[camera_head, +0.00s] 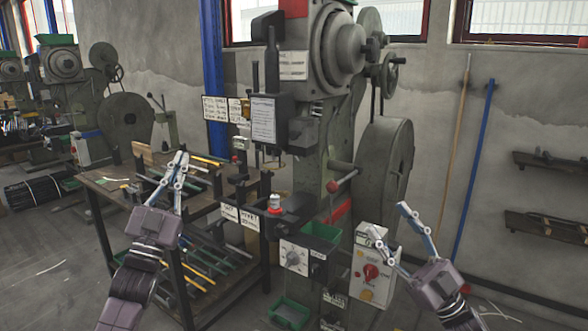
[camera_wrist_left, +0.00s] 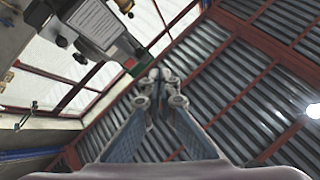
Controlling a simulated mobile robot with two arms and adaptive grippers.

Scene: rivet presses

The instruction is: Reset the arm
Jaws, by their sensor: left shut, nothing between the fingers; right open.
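My left gripper (camera_head: 181,156) is shut and empty, held up in front of the table with rods, left of the rivet press (camera_head: 335,140). In the left wrist view its fingertips (camera_wrist_left: 157,76) meet and point up toward the roof, with part of a machine at the upper left. My right gripper (camera_head: 387,220) is open and empty, at the right in front of the press's control box with a red knob. Its fingers point up and to the left.
A table (camera_head: 107,181) with coloured rods stands left of the press. A control box (camera_head: 371,272) and a green bin (camera_head: 289,314) are low at the press. A second press (camera_head: 66,75) stands far left. Shelves (camera_head: 550,161) and two leaning poles (camera_head: 473,170) are at the right wall.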

